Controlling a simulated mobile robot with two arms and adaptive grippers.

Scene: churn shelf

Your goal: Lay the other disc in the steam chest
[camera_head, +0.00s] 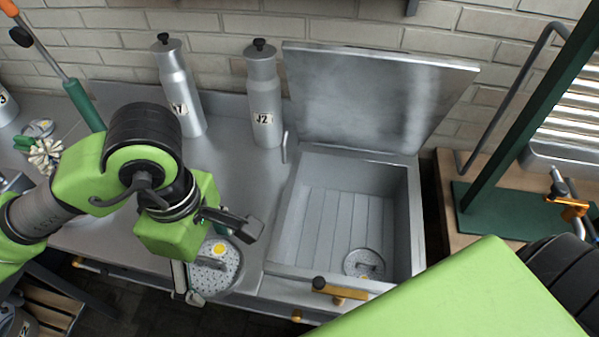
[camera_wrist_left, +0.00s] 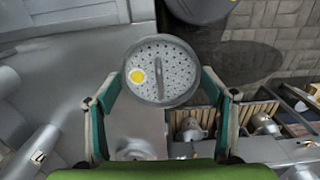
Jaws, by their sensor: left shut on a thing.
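My left gripper (camera_head: 207,264) is shut on a round perforated grey disc (camera_head: 222,256) with a yellow dot. In the left wrist view the disc (camera_wrist_left: 178,68) sits between the fingertips, and a raised bar handle crosses its middle. The gripper holds it near the counter's front edge, left of the steam chest. The steam chest (camera_head: 408,215) is an open metal box with a slatted floor, its lid (camera_head: 365,95) raised against the wall. A second perforated disc (camera_head: 364,264) lies inside at the front right. My right gripper is out of view.
Two metal churns, one (camera_head: 182,95) behind my left arm and one marked J2 (camera_head: 262,100), stand at the back of the counter (camera_head: 236,180). A green stand (camera_head: 500,205) is right of the chest. Crates (camera_wrist_left: 240,112) with churns stand below. The chest's left floor is clear.

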